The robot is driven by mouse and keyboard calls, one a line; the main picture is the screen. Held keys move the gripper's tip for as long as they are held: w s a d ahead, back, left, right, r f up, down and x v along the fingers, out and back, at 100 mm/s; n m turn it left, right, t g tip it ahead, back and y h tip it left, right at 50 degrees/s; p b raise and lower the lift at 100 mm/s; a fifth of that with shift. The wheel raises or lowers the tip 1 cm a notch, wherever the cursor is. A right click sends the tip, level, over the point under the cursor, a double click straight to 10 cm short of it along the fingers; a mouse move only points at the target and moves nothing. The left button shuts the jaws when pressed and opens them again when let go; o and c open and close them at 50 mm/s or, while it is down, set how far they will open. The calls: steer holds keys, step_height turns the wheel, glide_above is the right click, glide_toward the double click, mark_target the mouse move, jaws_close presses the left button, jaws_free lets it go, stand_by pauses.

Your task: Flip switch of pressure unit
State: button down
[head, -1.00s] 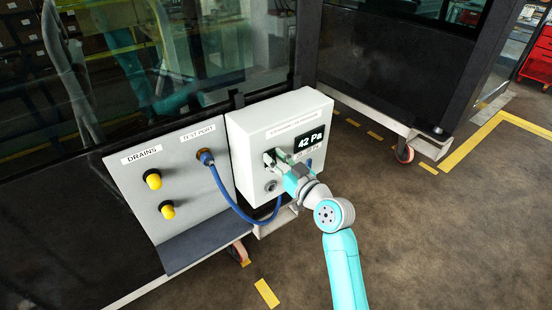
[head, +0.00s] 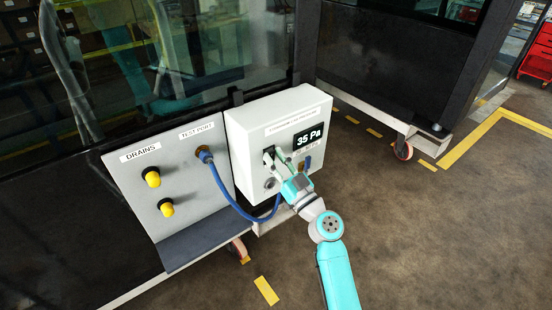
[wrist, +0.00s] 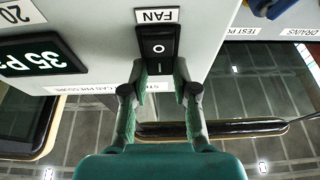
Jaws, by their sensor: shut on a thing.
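The pressure unit (head: 245,125) is a white box on the cab wall, and its display (head: 308,136) reads 35 Pa. In the head view my gripper (head: 276,157) is at the box's front, left of and below the display, and hides part of the switch. Which side of the rocker is pressed I cannot tell.
A grey panel (head: 125,185) to the left carries two yellow drain knobs (head: 152,178) and a test port (head: 205,156). A blue hose (head: 228,197) loops from the port below the box. The floor (head: 420,240) to the right is clear.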

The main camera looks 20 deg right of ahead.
steer(key=shift+a+t, duration=0.1)
steer(key=shift+t, duration=0.2)
stand_by(0.4)
steer(key=c, duration=0.9)
jaws_free()
steer(key=shift+s+f, duration=0.1)
steer(key=v, duration=1.2)
steer(key=shift+f, duration=0.1)
